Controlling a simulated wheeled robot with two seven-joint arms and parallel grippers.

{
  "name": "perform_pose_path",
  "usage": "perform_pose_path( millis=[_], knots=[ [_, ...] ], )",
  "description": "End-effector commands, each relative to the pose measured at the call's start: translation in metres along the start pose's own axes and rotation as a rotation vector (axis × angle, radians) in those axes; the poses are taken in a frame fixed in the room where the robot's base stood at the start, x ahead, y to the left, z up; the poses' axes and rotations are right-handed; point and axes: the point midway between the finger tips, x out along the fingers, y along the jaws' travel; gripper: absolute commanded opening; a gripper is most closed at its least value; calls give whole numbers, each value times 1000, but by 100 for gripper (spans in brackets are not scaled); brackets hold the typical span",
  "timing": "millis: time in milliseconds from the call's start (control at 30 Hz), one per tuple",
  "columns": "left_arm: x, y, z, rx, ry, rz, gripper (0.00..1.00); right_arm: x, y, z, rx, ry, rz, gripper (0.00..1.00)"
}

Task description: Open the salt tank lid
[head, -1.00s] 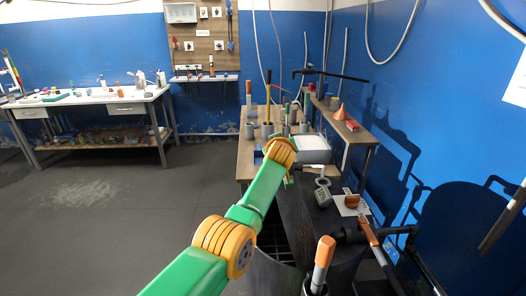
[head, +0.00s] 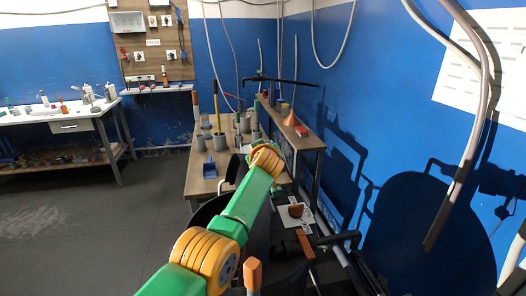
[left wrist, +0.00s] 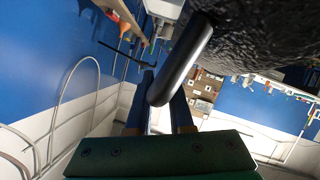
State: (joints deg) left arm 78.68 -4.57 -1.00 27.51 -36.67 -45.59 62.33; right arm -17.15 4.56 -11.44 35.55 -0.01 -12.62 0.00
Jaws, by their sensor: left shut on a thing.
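The left wrist view shows a black bar handle (left wrist: 182,60) between the fingers of my left gripper (left wrist: 161,104), which is shut on it. A rough black surface (left wrist: 262,38), which looks like the salt tank lid, fills the upper right of that view beside the handle. In the head view my green and orange left arm reaches to the middle and covers much of the lid. A dark curved edge (head: 207,212) shows left of the arm; I cannot tell the lid's exact angle. The left fingers are hidden there. My right gripper is not in view.
A wooden bench (head: 205,178) with grey pots and tools stands behind the arm, with a shelf (head: 305,138) holding an orange funnel (head: 290,118). An orange-tipped handle (head: 253,273) stands upright in front. The blue wall (head: 400,150) bounds the right. Open floor (head: 95,225) lies left.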

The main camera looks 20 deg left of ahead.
Motion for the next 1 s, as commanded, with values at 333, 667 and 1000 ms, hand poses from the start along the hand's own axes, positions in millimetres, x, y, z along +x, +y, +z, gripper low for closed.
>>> perform_pose_path(
  millis=[333,667,1000],
  knots=[
    [0,-1,0,-1,0,-2,0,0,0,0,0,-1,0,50],
    [0,0,0,-1,0,-1,50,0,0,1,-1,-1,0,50],
    [-7,0,2,-2,6,1,50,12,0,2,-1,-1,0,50]
  ],
)
